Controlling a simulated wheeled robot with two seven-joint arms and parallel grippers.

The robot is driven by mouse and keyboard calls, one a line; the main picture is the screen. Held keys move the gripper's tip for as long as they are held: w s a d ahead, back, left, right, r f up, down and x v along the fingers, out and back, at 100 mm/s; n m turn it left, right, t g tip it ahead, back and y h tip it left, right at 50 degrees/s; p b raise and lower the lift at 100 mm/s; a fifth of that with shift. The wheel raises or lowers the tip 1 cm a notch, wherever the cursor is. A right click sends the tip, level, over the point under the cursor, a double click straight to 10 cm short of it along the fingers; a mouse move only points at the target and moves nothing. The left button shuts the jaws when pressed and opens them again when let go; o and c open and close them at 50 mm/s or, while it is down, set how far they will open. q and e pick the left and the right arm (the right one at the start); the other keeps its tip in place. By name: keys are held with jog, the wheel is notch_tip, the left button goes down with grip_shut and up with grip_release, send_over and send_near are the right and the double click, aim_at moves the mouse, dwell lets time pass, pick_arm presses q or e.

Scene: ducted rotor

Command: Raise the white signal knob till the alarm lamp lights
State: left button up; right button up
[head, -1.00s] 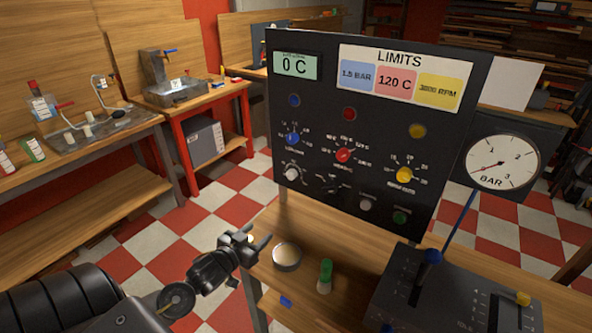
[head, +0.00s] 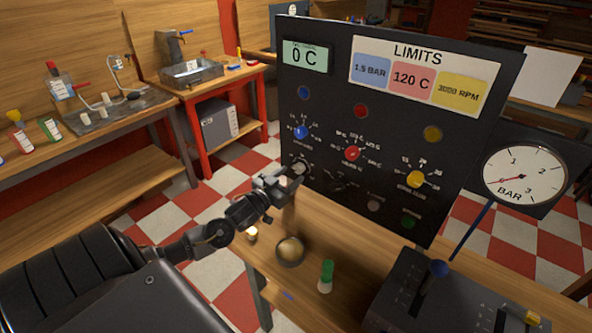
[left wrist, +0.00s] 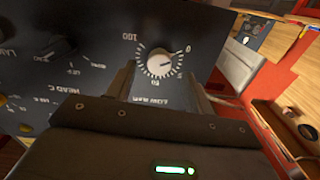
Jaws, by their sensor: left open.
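The white signal knob (left wrist: 160,63) sits on the black panel (head: 330,90), on a dial lettered like "LOW ALARM", upside down in the left wrist view. Its pointer line lies near the 0 mark. In the head view the knob (head: 301,168) is partly hidden by my left gripper (head: 284,180). That gripper is open, its fingers (left wrist: 160,88) on either side of the knob in the wrist view; I cannot tell if they touch it. Blue (head: 305,93), red (head: 361,111) and yellow (head: 433,134) lamps look dark. I cannot tell which is the alarm lamp. My right gripper is not in view.
The panel display (head: 305,56) reads 0 C. Blue (head: 300,132), red (head: 352,153) and yellow (head: 415,179) knobs are nearby. A round dish (head: 290,251) and green-topped item (head: 326,275) stand on the bench below. A lever box (head: 400,290) and pressure gauge (head: 524,174) are right.

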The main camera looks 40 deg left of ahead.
aim_at(297, 170)
pick_arm(q)
jog(key=shift+w+r, duration=0.2)
jog(key=shift+w, duration=0.9)
jog(key=shift+w+f, duration=0.15)
jog(key=shift+w, duration=0.35)
jog(key=shift+d, duration=0.1)
jog(key=c, duration=1)
jog(key=shift+o, duration=0.2)
jog(key=shift+m, duration=0.3)
